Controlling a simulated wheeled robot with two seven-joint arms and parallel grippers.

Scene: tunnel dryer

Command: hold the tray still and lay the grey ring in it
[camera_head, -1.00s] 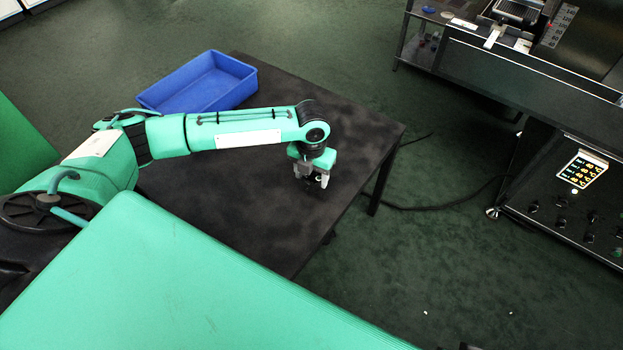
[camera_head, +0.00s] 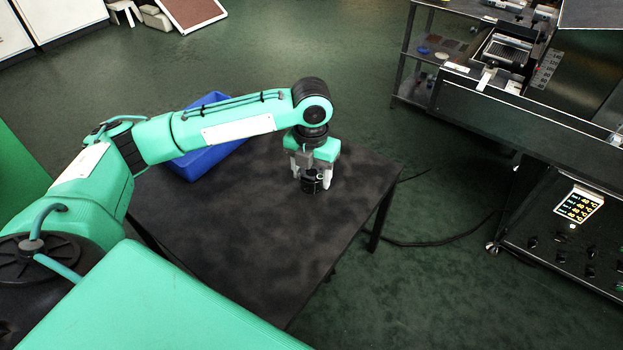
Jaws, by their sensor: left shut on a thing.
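The blue tray (camera_head: 198,165) stands on the far left part of the dark table. My left forearm hides most of it. My left gripper (camera_head: 311,180) points down over the right part of the table, to the right of the tray and apart from it. Its pale fingers are shut on a small dark, round thing (camera_head: 311,186), which looks like the grey ring. I cannot tell whether it touches the table top or hangs just above it. My right gripper is out of view.
The dark table top (camera_head: 250,235) is bare in front of the gripper. A black machine (camera_head: 540,120) with a lit control panel (camera_head: 578,205) stands at the right, across green floor. A cable (camera_head: 440,240) lies on the floor between.

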